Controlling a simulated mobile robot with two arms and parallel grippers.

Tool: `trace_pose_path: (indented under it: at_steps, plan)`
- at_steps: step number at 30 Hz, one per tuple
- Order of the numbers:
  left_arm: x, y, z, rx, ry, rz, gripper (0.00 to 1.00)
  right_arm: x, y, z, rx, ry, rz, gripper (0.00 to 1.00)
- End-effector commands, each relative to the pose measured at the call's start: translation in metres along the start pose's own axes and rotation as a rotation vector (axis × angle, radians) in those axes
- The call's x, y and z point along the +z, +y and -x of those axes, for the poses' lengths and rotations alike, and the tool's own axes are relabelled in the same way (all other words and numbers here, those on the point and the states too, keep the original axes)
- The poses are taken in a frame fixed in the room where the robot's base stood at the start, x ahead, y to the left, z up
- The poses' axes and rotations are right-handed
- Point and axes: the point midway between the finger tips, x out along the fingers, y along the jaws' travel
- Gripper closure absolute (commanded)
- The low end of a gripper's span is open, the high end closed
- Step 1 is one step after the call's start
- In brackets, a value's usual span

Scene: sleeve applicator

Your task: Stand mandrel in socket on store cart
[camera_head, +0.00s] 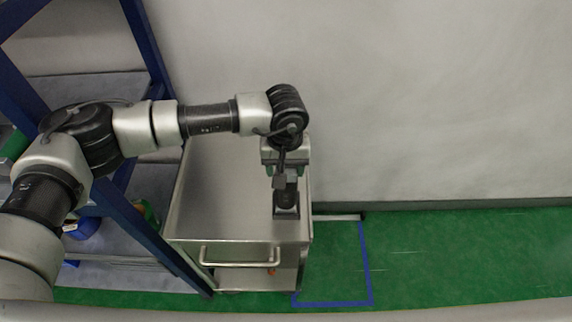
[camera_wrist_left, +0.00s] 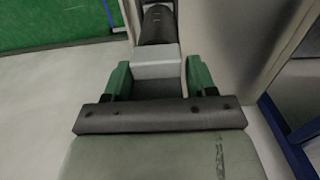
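The mandrel stands upright at the cart's right front corner, with a grey block at its top (camera_head: 285,182) and a dark round body (camera_head: 287,199) below. In the left wrist view the grey block (camera_wrist_left: 156,62) sits between the green fingers, with the dark body (camera_wrist_left: 157,25) beyond. My left gripper (camera_head: 284,171) points down from above and is shut on the block. The dark square socket (camera_head: 287,213) is directly under the mandrel. I cannot tell whether the mandrel's lower end is fully seated. My right gripper is not in view.
The store cart (camera_head: 215,195) has a bare metal top left of the socket and a front handle (camera_head: 240,262). A blue-framed shelf rack (camera_head: 150,235) stands close on the left. A pale wall is behind. Green floor with blue tape (camera_head: 368,265) is free on the right.

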Motion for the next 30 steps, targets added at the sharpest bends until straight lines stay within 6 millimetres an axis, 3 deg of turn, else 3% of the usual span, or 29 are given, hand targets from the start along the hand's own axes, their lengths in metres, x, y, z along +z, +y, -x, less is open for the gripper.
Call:
trace_pose_path:
  at_steps: [1, 3, 15, 30]
  plan:
    - [0.000, 0.000, 0.000, 0.000, 0.000, 0.000, 0.36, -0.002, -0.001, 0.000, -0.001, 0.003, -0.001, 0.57]
    - [0.000, 0.000, 0.001, 0.000, 0.000, 0.000, 0.26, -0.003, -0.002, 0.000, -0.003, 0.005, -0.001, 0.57]
    - [-0.001, 0.000, 0.007, 0.001, 0.002, -0.001, 0.26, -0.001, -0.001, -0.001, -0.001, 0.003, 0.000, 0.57]
    - [0.000, 0.000, 0.103, 0.000, 0.003, -0.001, 0.26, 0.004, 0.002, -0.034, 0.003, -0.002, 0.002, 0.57]
